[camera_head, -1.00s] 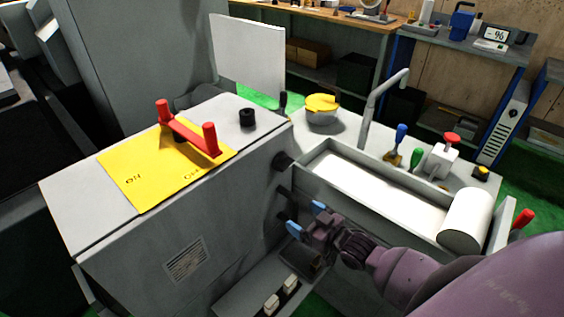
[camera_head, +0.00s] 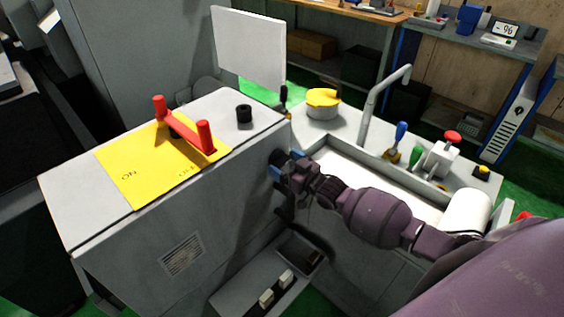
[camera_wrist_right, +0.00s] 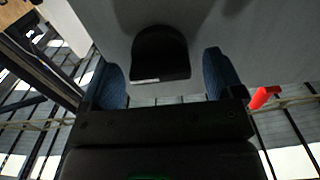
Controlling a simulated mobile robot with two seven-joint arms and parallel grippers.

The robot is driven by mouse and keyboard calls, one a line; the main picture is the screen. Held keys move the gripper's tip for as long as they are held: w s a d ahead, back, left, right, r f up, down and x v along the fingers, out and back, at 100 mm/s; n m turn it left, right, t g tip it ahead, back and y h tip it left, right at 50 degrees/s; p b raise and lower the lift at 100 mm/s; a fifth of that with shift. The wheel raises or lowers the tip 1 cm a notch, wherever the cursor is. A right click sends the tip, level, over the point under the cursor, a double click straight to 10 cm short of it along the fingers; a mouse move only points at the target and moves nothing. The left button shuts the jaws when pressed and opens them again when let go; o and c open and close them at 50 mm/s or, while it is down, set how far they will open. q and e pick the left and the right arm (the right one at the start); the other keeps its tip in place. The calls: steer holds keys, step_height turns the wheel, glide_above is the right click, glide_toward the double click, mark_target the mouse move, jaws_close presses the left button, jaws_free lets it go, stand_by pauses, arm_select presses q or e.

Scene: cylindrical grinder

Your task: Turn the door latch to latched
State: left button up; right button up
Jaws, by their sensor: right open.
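A black knob, which looks like the door latch, sits on the side wall of the grey cabinet (camera_head: 190,220). In the head view it is mostly hidden behind my right gripper (camera_head: 280,166). In the right wrist view the black latch knob (camera_wrist_right: 160,50) has a rounded top and a pale line on its lower edge. My right gripper (camera_wrist_right: 164,76) is open, with one blue fingertip on each side of the knob in that view. I cannot tell whether the fingers touch it. My left gripper is out of view.
A red handle (camera_head: 184,129) stands on a yellow ON/OFF plate (camera_head: 130,175) on the cabinet top. A black cap (camera_head: 244,114) is behind it. A grey trough with a white roller (camera_head: 466,212) lies to the right.

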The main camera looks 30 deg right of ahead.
steer(key=shift+w+a, duration=0.25)
steer(key=shift+w, duration=0.45)
steer(key=c, duration=0.9)
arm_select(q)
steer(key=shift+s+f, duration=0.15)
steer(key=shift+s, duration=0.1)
